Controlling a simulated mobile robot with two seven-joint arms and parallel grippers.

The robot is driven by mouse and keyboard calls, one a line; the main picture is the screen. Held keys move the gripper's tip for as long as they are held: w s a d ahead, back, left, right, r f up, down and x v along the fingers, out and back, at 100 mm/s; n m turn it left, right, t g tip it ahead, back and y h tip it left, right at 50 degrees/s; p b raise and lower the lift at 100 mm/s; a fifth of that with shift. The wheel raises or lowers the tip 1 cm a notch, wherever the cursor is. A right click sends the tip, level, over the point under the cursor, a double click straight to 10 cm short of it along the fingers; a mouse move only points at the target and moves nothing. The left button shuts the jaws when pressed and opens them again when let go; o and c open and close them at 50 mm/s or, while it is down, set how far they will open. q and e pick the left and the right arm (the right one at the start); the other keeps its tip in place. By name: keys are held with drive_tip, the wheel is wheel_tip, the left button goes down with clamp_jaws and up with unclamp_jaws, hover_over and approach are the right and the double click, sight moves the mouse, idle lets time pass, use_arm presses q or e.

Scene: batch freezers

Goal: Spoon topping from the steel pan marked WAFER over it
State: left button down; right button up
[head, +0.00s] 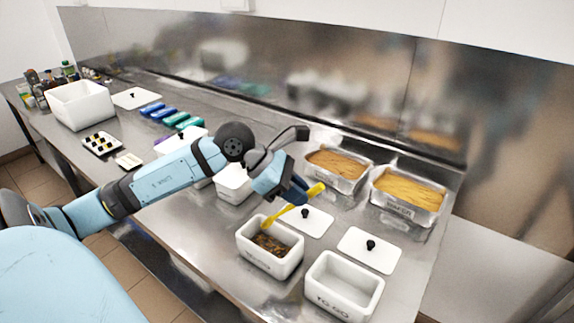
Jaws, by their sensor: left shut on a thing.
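My left gripper (300,193) is shut on a yellow spoon (291,209). The spoon slants down to the left, its lower end over a white tub (286,267) holding dark brown bits (268,244). I cannot tell whether the spoon touches the bits. Two steel pans stand at the back right, both filled with a tan-orange topping. The right steel pan (405,211) has a front label that may read WAFER, too small to be sure. The left steel pan (345,186) has a label I cannot read. My right gripper is out of view.
An empty white tub (343,287) marked TO GO stands at the front right. White lids with black knobs lie behind the tubs (310,223) and (370,256). Another white tub (232,187) is partly behind my arm. A steel wall (300,90) closes the back.

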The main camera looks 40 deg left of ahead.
use_arm(q)
drive_tip(key=y+p, duration=0.1)
drive_tip(key=p, duration=0.1)
drive_tip(key=w+d+g+p, duration=0.1)
drive_tip(key=shift+d+f+y+p, duration=0.3)
drive_tip(key=shift+f+y+p, duration=0.05)
drive_tip(key=shift+y+p, duration=0.05)
drive_tip(key=d+f+g+y+p, duration=0.1)
drive_tip(key=w+d+f+g+y+p, duration=0.1)
drive_tip(key=y, duration=0.1)
drive_tip(key=f+g+y+p, duration=0.1)
drive_tip(key=y+p, duration=0.1)
drive_tip(key=shift+w+d+f, duration=0.25)
drive_tip(key=shift+w+d, duration=0.15)
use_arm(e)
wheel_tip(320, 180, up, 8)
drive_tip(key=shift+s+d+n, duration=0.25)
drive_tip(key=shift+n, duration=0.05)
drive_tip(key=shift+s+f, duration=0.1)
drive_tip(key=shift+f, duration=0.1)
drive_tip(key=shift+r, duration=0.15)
